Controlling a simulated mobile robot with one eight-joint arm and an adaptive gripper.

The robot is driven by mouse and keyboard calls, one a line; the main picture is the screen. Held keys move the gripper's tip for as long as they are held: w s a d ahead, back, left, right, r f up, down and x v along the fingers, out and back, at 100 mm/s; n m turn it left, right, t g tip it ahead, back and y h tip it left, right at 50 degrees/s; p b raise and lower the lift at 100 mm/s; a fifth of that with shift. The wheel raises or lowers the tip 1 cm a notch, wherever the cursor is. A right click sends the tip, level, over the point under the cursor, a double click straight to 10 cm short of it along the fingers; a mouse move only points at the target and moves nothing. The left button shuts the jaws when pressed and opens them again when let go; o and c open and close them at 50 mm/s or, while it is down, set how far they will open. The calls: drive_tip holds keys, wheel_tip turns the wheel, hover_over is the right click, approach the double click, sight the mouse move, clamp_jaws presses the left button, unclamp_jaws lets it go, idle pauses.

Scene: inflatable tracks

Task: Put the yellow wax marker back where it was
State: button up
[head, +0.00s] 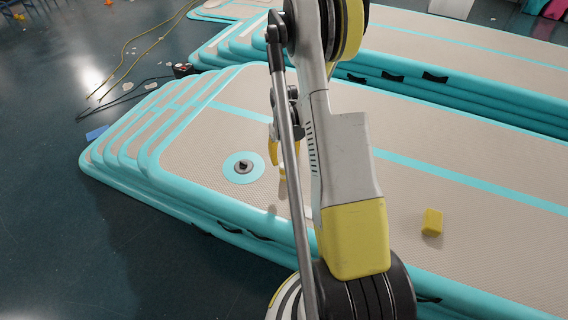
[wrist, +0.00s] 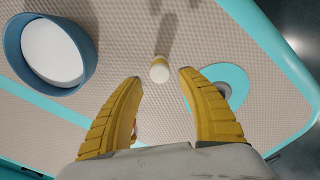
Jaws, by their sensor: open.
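A small yellow and cream piece, which looks like the yellow wax marker (wrist: 159,70), stands on the beige mat in the wrist view. It shows just beyond and between my fingertips, and a shadow stretches away from it. My gripper (wrist: 160,81) is open, with a yellow finger on each side and nothing held. In the head view my gripper (head: 284,152) hangs low over the near mat, partly hidden by my arm. A small pale bit below it there may be the marker, too small to be sure.
A blue round container with a white inside (wrist: 58,85) stands left in the wrist view. The mat's round valve (head: 243,167) lies left of my gripper in the head view. A yellow block (head: 432,222) sits on the right part of the stacked inflatable track (head: 480,205).

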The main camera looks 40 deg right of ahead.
drive_tip(key=shift+r, duration=1.5)
drive_tip(key=a+r+n+t+h, duration=0.1)
drive_tip(key=a+r, duration=0.6)
drive_tip(key=r, duration=0.3)
drive_tip(key=a+r+n+t, duration=0.1)
drive_tip(key=a+r+t, duration=0.1)
drive_tip(key=a+r, duration=0.6)
drive_tip(key=s+a+r+n+t, duration=0.1)
drive_tip(key=s+a+r+t, duration=0.1)
drive_tip(key=s+a+r, duration=0.3)
drive_tip(key=s+a+r+n+t+y, duration=0.1)
drive_tip(key=s+a+r, duration=0.3)
drive_tip(key=a, duration=0.5)
drive_tip(key=s+t, duration=0.1)
drive_tip(key=s, duration=0.1)
drive_tip(key=shift+s+a+r, duration=0.15)
drive_tip(key=shift+s+r, duration=0.2)
drive_tip(key=shift+s, duration=0.05)
